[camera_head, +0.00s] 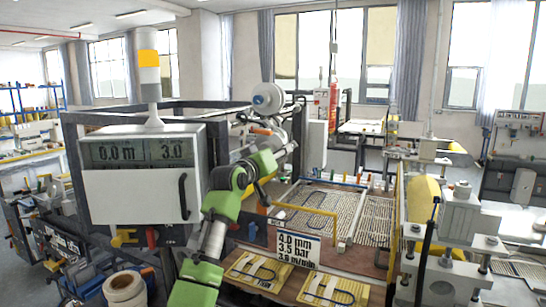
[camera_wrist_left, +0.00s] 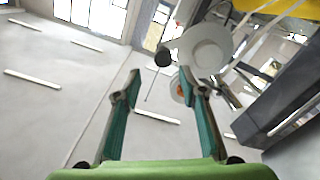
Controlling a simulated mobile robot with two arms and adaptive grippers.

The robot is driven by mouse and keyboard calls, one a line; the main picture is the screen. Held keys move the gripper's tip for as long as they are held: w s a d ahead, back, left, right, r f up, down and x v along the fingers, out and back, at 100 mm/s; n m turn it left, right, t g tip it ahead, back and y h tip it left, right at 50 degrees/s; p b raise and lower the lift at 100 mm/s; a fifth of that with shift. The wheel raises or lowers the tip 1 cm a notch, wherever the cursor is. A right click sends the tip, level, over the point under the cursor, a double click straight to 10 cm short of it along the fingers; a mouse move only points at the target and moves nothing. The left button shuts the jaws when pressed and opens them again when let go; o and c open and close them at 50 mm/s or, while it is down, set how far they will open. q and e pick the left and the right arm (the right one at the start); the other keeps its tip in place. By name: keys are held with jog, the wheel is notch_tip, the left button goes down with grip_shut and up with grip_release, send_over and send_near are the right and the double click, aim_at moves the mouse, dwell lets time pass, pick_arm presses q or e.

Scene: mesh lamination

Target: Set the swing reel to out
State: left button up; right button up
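The swing reel (camera_head: 268,98) is a white disc with a grey hub, raised above the machine behind the display box in the head view. In the left wrist view the pale reel (camera_wrist_left: 208,48) lies beyond the right fingertip, with a dark round knob (camera_wrist_left: 163,57) at its left side. My left gripper (camera_wrist_left: 160,82) is open, its teal fingers wide apart with nothing between them. The knob shows just past the fingertips; I see no contact. In the head view my green arm reaches up toward the reel. My right gripper is in neither view.
The display box (camera_head: 142,185) reads 0.0 m and 3.0, left of my arm. A yellow roll (camera_head: 424,205) stands at the right. A dark frame beam (camera_wrist_left: 285,98) runs right of the gripper.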

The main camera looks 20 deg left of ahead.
pick_arm(q)
jog(key=shift+s, duration=1.4)
